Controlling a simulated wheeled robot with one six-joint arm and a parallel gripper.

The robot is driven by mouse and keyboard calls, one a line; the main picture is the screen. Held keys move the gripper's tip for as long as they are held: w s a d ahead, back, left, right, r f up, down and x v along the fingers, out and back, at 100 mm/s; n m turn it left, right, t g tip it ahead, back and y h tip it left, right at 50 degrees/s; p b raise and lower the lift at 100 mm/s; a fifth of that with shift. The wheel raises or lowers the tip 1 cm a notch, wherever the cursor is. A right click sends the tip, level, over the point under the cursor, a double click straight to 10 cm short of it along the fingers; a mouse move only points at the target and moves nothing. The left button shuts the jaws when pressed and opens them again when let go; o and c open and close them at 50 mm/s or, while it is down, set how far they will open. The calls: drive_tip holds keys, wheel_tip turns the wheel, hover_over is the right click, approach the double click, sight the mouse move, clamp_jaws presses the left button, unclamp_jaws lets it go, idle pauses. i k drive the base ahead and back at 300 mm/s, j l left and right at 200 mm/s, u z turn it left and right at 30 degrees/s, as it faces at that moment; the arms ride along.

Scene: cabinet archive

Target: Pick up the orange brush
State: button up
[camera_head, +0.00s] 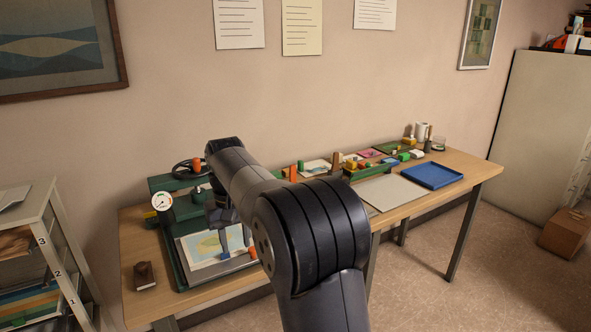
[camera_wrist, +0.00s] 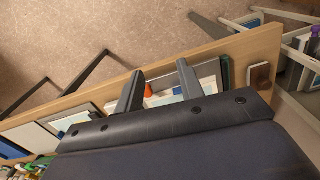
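A small orange object (camera_head: 252,253) shows at the right edge of the press bed, partly behind my arm; I cannot tell for sure that it is the brush. In the wrist view an orange piece (camera_wrist: 148,91) lies in the gap between my fingers, nearer the left one. My gripper (camera_wrist: 158,82) is open, with nothing held between its fingers.
A green press (camera_head: 165,186) with a dial gauge stands on the wooden table (camera_head: 133,250), with a picture sheet (camera_head: 203,247) on its bed. A dark brown block (camera_head: 144,274) lies to its left. A blue tray (camera_head: 433,175) and grey board (camera_head: 392,193) lie to the right. A shelf unit (camera_head: 50,225) stands left.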

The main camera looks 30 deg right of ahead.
sight(293, 168)
drive_tip(key=i+l, duration=0.6)
drive_tip(key=l, duration=0.2)
drive_tip(key=i+l+u, duration=0.1)
drive_tip(key=i+l, duration=0.45)
drive_tip(key=l, duration=0.25)
drive_tip(key=i+l, duration=0.3)
drive_tip(key=l, duration=0.15)
